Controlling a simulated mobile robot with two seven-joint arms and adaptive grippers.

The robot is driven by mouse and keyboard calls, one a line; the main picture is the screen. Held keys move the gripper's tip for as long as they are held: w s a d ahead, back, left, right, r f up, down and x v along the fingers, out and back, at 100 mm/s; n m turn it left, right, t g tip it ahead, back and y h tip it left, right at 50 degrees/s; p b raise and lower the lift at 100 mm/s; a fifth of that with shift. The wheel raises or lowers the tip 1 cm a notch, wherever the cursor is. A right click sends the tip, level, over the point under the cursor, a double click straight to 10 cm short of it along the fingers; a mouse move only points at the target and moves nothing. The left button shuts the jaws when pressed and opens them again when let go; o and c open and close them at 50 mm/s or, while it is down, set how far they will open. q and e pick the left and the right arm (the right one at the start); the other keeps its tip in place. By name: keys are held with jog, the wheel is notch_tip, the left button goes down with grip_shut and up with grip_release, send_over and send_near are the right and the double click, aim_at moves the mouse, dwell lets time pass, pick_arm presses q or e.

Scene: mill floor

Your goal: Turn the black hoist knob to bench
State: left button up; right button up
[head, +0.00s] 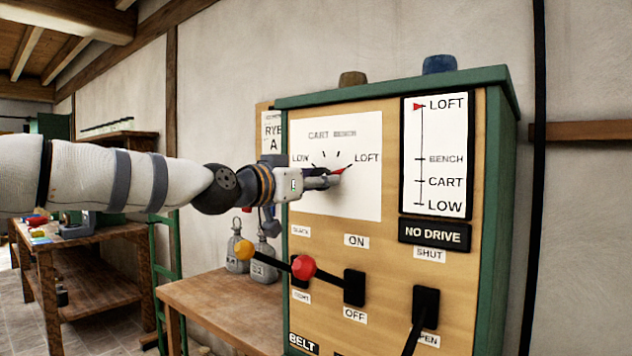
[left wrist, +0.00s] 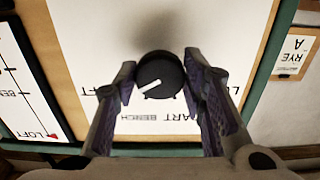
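The black hoist knob (left wrist: 160,75) sits between the two fingers of my left gripper (left wrist: 160,84) in the left wrist view, with both fingertips against its sides. The knob's white line points to the lower left of that upside-down view, on the LOFT side. In the head view my left gripper (head: 330,180) reaches the white dial plate (head: 355,205) and mostly hides the knob. A red mark there points at LOFT. The plate reads LOW, CART, BENCH and LOFT. The level scale (head: 440,140) has its red arrow at LOFT. My right gripper is not in view.
Below the dial are a lever with a yellow ball (head: 243,250), a red ball (head: 303,267), an ON/OFF switch (head: 354,288) and a SHUT/OPEN lever (head: 425,305). A NO DRIVE sign (head: 434,234) is on the panel. A wooden table (head: 225,300) stands at left with grey bottles.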

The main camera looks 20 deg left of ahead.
pick_arm(q)
jog(key=shift+n, duration=0.3)
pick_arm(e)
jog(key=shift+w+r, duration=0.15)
pick_arm(q)
jog(key=shift+d+n+p, duration=0.1)
jog(key=shift+n+p, duration=0.65)
jog(key=shift+n, duration=2.85)
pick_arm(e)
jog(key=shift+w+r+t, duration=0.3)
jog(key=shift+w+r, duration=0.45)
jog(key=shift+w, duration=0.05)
pick_arm(q)
jog(key=shift+f, duration=0.1)
jog(key=o, duration=1.1)
